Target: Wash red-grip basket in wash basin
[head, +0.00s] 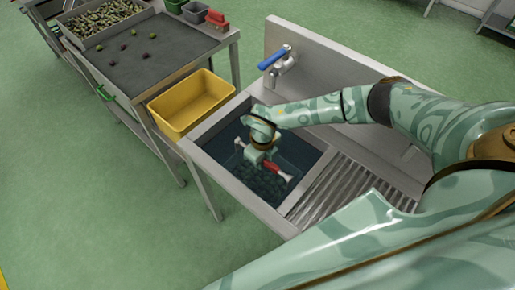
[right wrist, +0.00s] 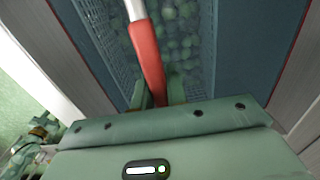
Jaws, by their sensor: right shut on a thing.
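The red-grip basket (head: 262,186) sits low in the wash basin (head: 312,155), in dark water. Its handle bar is pale at the ends with a red grip (head: 278,168). In the right wrist view the red grip (right wrist: 147,52) runs between my fingers, with the basket's mesh wall (right wrist: 103,45) and round green olives below it. My right gripper (head: 262,160) reaches down into the basin and is shut on the handle at the red grip. Its fingers (right wrist: 160,95) show at the lower middle of the wrist view. My left gripper is not in view.
A tap with a blue lever (head: 273,57) stands at the basin's back. A ribbed drainboard (head: 350,190) lies to the right. A yellow tub (head: 192,104) stands left of the basin. A metal table (head: 150,60) beyond holds loose olives, an olive tray (head: 103,20) and small boxes.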

